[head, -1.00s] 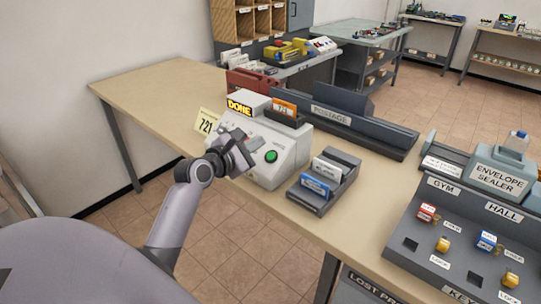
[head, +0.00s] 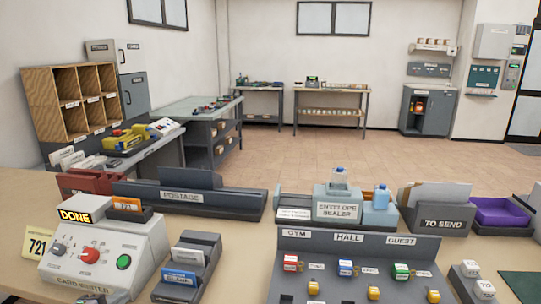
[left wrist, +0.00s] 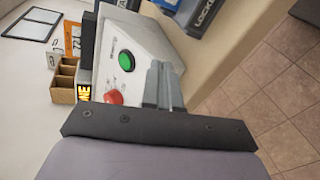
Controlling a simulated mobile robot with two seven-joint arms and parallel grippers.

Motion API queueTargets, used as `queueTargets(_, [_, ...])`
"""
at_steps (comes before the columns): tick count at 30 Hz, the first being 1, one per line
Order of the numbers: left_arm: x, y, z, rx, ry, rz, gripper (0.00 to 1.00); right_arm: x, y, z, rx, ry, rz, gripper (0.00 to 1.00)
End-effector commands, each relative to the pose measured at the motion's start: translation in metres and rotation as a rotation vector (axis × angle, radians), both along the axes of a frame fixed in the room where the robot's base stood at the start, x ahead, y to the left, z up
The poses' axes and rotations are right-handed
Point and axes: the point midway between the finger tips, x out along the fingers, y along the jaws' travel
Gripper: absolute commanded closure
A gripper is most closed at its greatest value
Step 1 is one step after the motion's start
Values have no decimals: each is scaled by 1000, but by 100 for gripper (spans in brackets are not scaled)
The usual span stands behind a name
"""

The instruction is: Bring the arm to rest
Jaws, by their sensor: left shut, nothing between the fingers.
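My left gripper (left wrist: 163,88) shows in the left wrist view, its grey fingers closed together with nothing between them. It points toward the front panel of the white card machine (left wrist: 140,45), near the green button (left wrist: 126,61) and the red knob (left wrist: 114,97). I cannot tell whether the fingertips touch the machine. In the head view, only a small dark part of my left gripper (head: 92,299) shows at the bottom edge, below the machine (head: 135,245). The machine's display (head: 75,216) reads DONE. My right gripper is not in view.
A grey card holder (head: 205,255) stands right of the machine, with the grey key panel (head: 350,245) beyond it. The postage rack (head: 190,200) and envelope sealer (head: 338,208) stand behind.

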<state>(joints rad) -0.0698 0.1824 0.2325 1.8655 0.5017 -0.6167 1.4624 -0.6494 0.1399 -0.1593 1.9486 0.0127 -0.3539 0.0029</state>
Motion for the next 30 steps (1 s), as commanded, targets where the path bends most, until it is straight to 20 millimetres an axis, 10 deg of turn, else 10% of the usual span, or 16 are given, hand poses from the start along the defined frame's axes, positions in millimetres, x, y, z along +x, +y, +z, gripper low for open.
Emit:
queueTargets(15, [-148,-116,-140,1237,129,-699,100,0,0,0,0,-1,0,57])
queueTargets(21, [-193,-148,-158,1522,79,-911,100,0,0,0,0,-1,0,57])
queueTargets(30, [-206,-158,-162,1617,52,-976,100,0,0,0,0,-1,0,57])
